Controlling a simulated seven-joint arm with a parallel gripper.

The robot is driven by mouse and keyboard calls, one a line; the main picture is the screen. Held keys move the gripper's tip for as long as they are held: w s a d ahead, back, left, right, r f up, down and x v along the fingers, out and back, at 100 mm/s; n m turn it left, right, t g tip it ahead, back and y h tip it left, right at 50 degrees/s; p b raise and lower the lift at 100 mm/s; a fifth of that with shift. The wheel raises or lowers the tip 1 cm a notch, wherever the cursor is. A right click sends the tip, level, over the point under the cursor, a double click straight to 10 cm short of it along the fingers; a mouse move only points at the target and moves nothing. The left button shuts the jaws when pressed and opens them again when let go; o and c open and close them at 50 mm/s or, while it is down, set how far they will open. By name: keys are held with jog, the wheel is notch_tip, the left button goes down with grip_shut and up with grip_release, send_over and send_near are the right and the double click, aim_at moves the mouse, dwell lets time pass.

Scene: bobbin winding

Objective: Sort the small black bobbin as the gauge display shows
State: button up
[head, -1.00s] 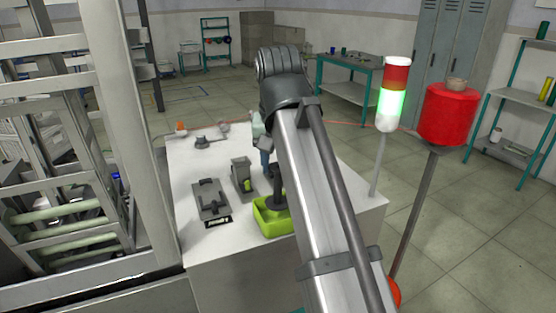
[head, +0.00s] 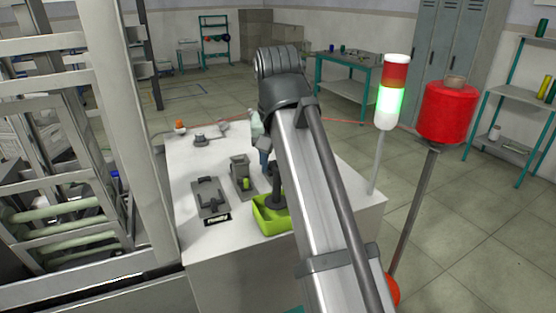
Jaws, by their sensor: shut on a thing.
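My arm rises through the middle of the head view and hides part of the worktable (head: 240,255). My gripper (head: 264,158) shows only in small part, left of the arm's upper end and above the table. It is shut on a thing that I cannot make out. I cannot pick out the small black bobbin. A grey upright device (head: 240,170) with a yellow-green part stands on the table. A dark plate with a handle (head: 209,196) lies left of it, with a small black label (head: 217,220) in front. I cannot read any gauge display.
A yellow-green tray (head: 268,224) sits at the table's front, with a dark upright piece (head: 277,190) at it. A signal tower (head: 391,95) glows green at the right. A red drum on a pole (head: 447,112) stands beyond. A metal frame (head: 150,130) rises at the left.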

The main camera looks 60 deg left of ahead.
jog(key=shift+s+d+x, duration=0.1)
jog(key=shift+d+x, duration=0.1)
jog(key=shift+x, duration=0.95)
jog(key=shift+s+d+x, duration=0.15)
jog(key=shift+d+x, duration=0.05)
jog(key=shift+x, duration=0.9)
jog(key=shift+f, duration=0.1)
jog(key=o, duration=1)
jog(key=shift+w+a+v, duration=0.1)
jog(key=shift+a+v, duration=0.1)
jog(key=shift+v, duration=0.95)
jog(key=shift+w+a+v, duration=0.15)
jog(key=shift+a+v, duration=0.05)
jog(key=shift+v, duration=0.95)
jog(key=shift+w+a+v, duration=0.1)
jog(key=shift+a+v, duration=0.1)
jog(key=shift+v, duration=0.95)
